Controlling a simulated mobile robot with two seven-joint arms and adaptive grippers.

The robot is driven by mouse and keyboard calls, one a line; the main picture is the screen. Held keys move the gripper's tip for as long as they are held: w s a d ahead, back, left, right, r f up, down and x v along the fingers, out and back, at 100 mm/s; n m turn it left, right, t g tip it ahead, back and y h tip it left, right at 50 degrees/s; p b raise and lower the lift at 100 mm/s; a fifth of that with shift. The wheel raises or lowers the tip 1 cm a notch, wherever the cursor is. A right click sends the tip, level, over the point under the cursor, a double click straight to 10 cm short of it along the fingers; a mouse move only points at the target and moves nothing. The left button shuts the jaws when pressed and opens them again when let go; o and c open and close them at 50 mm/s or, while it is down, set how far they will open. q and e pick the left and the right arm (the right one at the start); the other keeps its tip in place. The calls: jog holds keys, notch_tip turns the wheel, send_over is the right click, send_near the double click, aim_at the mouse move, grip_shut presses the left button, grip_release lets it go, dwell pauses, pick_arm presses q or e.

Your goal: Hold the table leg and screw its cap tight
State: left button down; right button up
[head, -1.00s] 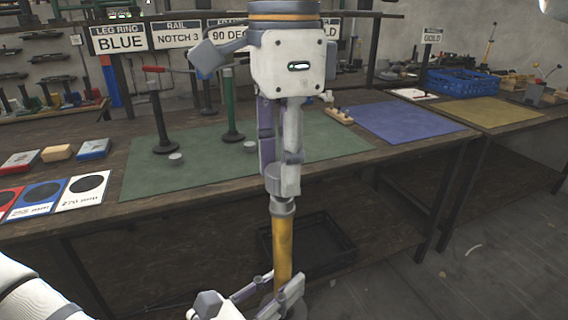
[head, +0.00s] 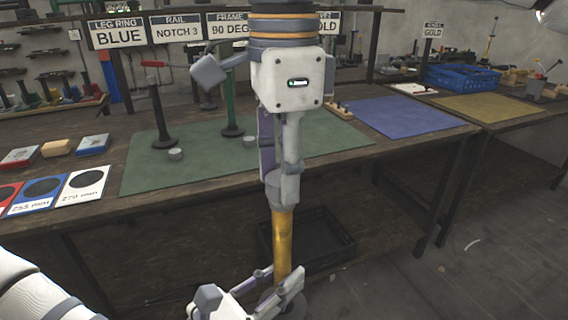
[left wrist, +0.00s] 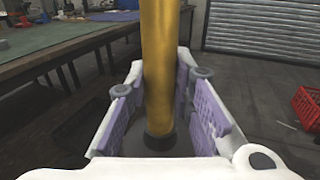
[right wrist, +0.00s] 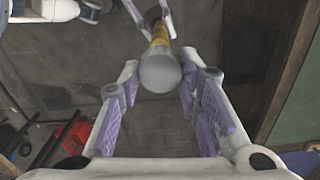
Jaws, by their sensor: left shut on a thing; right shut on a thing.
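A gold table leg (head: 283,240) stands upright in front of the bench, its dark round foot (left wrist: 160,140) low in the left wrist view. My left gripper (head: 281,287) is shut around the lower part of the leg. The grey cap (right wrist: 160,73) is at the leg's top end. My right gripper (head: 281,188) points straight down from above and is shut on the cap. In the head view its fingers mostly hide the cap, so I cannot tell how far it is seated.
The bench carries a green mat (head: 335,140), a blue mat (head: 410,115) and a tan mat (head: 490,106). Black and green legs stand on the green mat. A dark crate (head: 335,243) sits under the bench. A red crate (left wrist: 308,108) stands on the floor.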

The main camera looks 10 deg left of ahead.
jog(key=shift+f, duration=0.3)
